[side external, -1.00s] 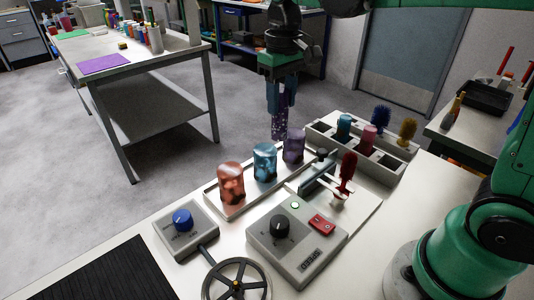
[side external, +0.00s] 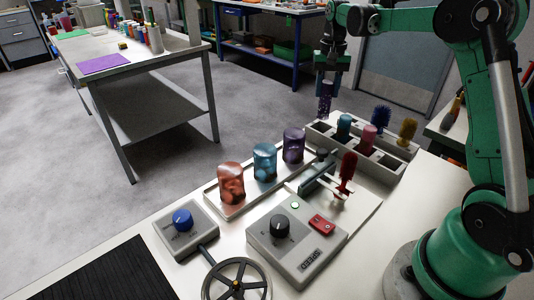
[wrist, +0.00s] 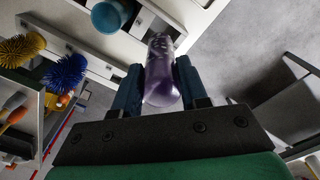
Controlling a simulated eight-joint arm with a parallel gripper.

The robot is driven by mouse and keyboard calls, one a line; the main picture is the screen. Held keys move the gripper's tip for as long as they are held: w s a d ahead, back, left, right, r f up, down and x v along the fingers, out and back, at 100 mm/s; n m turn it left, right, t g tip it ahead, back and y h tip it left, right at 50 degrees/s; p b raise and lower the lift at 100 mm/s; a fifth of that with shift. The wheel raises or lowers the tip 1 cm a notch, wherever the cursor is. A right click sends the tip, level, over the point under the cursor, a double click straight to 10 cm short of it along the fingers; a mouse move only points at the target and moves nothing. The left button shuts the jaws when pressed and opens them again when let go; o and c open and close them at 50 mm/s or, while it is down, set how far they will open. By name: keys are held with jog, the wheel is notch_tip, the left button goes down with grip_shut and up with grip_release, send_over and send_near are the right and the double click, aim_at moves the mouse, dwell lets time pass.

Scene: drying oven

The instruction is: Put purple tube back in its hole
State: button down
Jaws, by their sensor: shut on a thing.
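My gripper (side external: 327,86) is shut on the purple tube (side external: 324,103), a speckled purple cylinder. It holds the tube about upright over the far left end of the grey rack (side external: 391,178). The wrist view shows the tube (wrist: 160,75) between my two blue fingers. The rack has a dark square opening (side external: 320,127) at its left end, just below the tube. The tube's lower end appears above the rack; the exact gap is hard to tell. A teal tube (side external: 344,127) and a pink tube (side external: 369,137) stand in the rack.
A blue brush (side external: 381,115) and a yellow brush (side external: 407,130) stand by the rack's back. Red, teal and purple jars (side external: 293,146) stand on a tray left of it. A red brush (side external: 347,170) and a control box (side external: 296,247) are nearer the camera.

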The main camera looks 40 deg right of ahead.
aim_at(324, 111)
jog(key=shift+f, duration=3.1)
jog(key=shift+f, duration=0.15)
jog(key=shift+c, duration=2.3)
grip_release()
